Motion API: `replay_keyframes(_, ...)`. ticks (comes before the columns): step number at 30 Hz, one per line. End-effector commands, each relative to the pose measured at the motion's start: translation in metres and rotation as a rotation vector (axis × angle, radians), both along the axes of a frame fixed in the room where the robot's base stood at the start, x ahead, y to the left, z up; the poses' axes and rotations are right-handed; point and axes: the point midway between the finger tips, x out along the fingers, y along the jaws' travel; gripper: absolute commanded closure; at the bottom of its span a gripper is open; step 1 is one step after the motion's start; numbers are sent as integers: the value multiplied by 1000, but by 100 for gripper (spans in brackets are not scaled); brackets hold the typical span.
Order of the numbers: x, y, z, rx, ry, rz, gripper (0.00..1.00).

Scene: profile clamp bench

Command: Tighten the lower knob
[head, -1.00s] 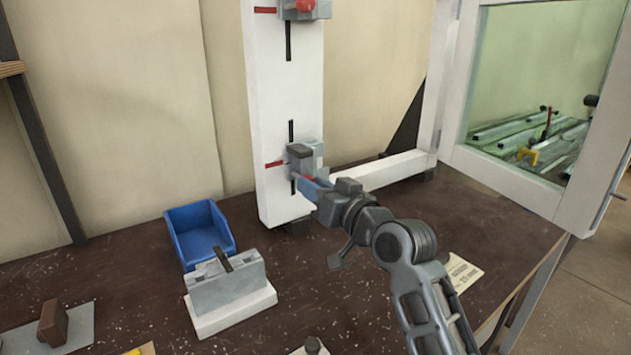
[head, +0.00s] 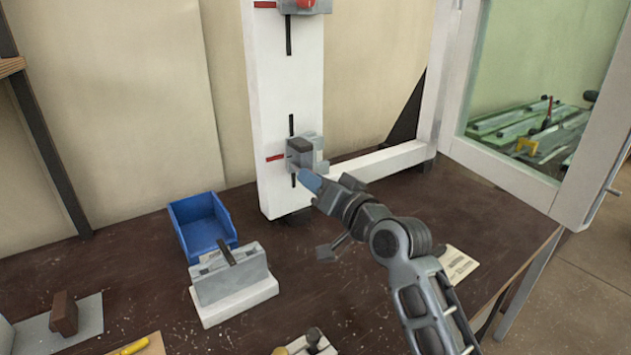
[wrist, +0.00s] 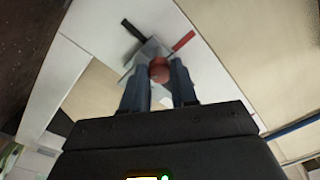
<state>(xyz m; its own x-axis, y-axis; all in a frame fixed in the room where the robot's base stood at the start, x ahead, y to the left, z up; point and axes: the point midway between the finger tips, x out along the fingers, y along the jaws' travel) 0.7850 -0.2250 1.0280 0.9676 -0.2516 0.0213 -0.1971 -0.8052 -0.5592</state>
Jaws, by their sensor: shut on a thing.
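The lower clamp (head: 301,147) is a grey block on the white upright (head: 268,110), beside a short red mark and over a dark vertical slot. Its red lower knob (wrist: 159,73) shows in the wrist view between the two blue-grey fingers of my gripper (wrist: 159,66). The fingers are shut on the knob from both sides. In the head view my gripper (head: 309,181) reaches the front of the lower clamp from the lower right, and the knob is hidden there.
An upper clamp with a red knob (head: 305,4) is at the top of the upright. A blue bin (head: 203,227) and a grey block on a white base (head: 238,303) stand at left on the dark bench. A white-framed window panel (head: 505,175) stands at right.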

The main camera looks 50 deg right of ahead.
Motion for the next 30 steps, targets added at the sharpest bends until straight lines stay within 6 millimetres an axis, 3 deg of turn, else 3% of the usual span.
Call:
replay_keyframes(2, 0, 0, 0, -1, -1, -1, 100)
replay_keyframes(3, 0, 0, 0, -1, -1, -1, 71)
replay_keyframes(11, 0, 0, 0, -1, 0, 0, 46)
replay_keyframes(20, -3, 1, -1, -1, 1, -1, 46)
replay_keyframes(30, -51, 13, -3, -2, 2, -2, 46)
